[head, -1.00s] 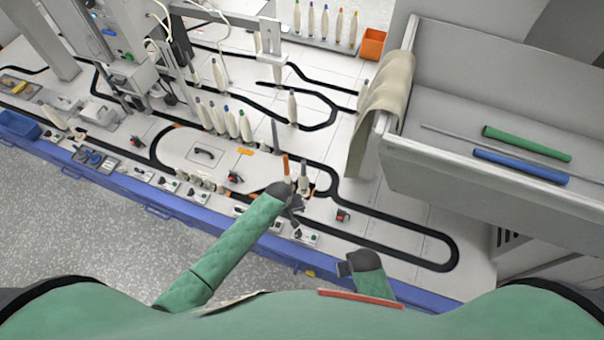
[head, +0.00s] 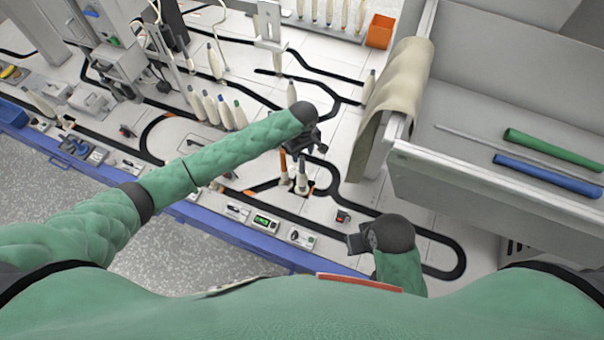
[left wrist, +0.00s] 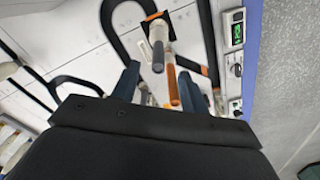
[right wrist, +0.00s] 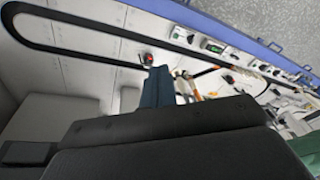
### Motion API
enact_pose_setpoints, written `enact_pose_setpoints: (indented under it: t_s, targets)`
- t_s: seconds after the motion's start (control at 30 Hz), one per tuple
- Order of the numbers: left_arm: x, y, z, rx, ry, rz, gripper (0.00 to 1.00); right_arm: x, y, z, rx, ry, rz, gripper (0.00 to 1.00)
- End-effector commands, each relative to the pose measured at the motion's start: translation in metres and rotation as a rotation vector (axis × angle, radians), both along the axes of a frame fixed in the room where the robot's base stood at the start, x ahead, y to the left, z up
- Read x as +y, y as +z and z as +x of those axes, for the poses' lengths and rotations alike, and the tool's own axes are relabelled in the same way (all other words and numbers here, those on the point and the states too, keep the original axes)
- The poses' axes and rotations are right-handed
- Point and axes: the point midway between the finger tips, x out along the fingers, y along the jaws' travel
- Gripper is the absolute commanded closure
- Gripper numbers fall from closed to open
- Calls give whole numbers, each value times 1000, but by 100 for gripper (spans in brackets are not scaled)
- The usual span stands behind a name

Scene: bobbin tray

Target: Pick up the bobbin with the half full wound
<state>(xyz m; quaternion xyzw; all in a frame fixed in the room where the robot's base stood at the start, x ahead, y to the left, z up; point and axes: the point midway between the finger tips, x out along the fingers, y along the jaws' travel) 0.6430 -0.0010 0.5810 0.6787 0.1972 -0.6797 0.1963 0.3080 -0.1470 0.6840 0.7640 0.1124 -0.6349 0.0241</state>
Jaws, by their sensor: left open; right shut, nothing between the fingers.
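Two bobbins stand upright close together on the track: an orange-tipped bobbin (head: 283,167) with white winding low down and much bare orange shaft, and a grey-tipped bobbin (head: 302,181) with white winding. In the left wrist view the orange-tipped bobbin (left wrist: 173,88) points up between my fingers' line of sight, and the grey-tipped bobbin (left wrist: 158,52) is just beside it. My left gripper (head: 309,154) is open and empty, above and just behind these bobbins. My right gripper (head: 354,243) is shut and empty, to the right of them near the front; its fingers also show in the right wrist view (right wrist: 155,88).
Several white bobbins (head: 217,108) stand in a row at the left. A bin with a draped cloth (head: 395,95) stands at the right, holding a green tube (head: 553,150) and a blue tube (head: 548,176). An orange box (head: 380,31) is at the back.

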Motion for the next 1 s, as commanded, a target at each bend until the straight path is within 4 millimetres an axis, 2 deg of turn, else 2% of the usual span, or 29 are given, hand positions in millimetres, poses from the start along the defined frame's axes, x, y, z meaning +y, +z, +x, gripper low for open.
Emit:
enact_pose_setpoints:
  t_s: [0.27,0.43,0.6,0.87,0.9,1.0]
  targets:
    - [1,-24,2,0,0,1,56,-5,8,-2,13,-6,-11,100]
    - [4,-47,8,-1,0,2,56,-12,17,-6,34,-14,-27,100]
    - [3,-65,7,-1,-1,0,56,-14,14,-7,43,-16,-32,100]
    - [3,-69,6,-1,-1,0,56,-13,14,-7,46,-17,-32,100]
    - [3,-69,6,-1,-1,0,58,-13,14,-7,45,-17,-32,100]
    - [3,-69,6,-1,-1,0,77,-14,14,-7,45,-17,-32,100]
